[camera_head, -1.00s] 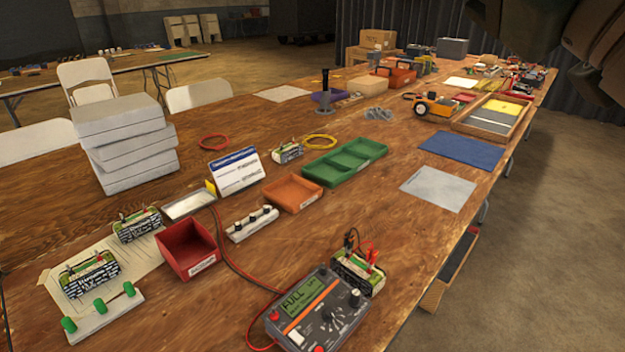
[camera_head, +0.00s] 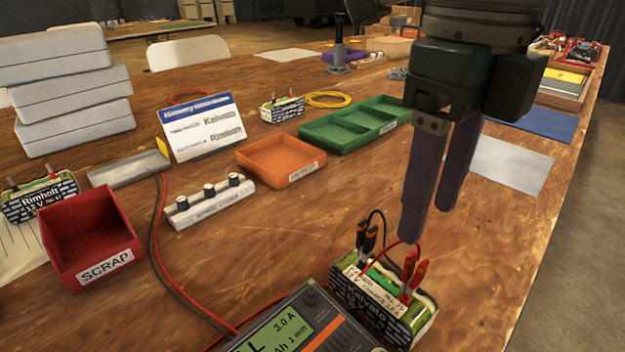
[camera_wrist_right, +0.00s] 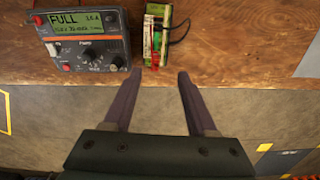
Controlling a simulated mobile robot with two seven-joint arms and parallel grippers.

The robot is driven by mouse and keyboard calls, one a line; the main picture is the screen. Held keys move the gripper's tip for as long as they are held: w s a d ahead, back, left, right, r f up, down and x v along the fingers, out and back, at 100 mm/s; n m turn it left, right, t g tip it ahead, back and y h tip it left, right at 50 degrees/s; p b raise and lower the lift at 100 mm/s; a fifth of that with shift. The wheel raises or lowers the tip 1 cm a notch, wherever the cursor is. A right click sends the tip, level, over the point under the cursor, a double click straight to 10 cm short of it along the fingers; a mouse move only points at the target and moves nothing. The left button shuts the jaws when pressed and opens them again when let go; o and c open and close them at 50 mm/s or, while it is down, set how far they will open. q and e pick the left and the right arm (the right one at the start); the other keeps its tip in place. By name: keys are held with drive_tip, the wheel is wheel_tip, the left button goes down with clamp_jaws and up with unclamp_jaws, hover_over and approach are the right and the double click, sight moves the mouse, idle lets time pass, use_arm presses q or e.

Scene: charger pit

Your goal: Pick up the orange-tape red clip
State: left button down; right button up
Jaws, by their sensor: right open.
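Red clips (camera_head: 413,276) stand on the near right end of a green-and-white battery (camera_head: 385,312); I cannot make out which one bears orange tape. Darker clips (camera_head: 366,238) with orange parts and black leads stand at its other end. My right gripper (camera_head: 429,222) is open and empty, its fingers pointing down above and behind the red clips, apart from them. In the right wrist view the open fingers (camera_wrist_right: 160,74) point toward the battery (camera_wrist_right: 148,36), and a red clip (camera_wrist_right: 156,42) shows on it. My left gripper is not in view.
A charger (camera_head: 300,325) with a lit screen stands just left of the battery. Red and black leads cross the table nearby. A red scrap bin (camera_head: 90,240), an orange tray (camera_head: 281,162) and a green tray (camera_head: 350,126) lie farther off. The wood right of the battery is clear.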

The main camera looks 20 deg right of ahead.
sight(419, 258)
drive_tip(key=f, duration=0.2)
drive_tip(key=shift+s+a+f, duration=0.15)
drive_tip(key=shift+s+f, duration=0.1)
drive_tip(key=shift+f, duration=0.05)
wheel_tip(419, 258, down, 6)
drive_tip(key=shift+s+a+r+b, duration=0.15)
drive_tip(key=shift+r+b, duration=0.1)
drive_tip(key=shift+b, duration=0.25)
clamp_jaws()
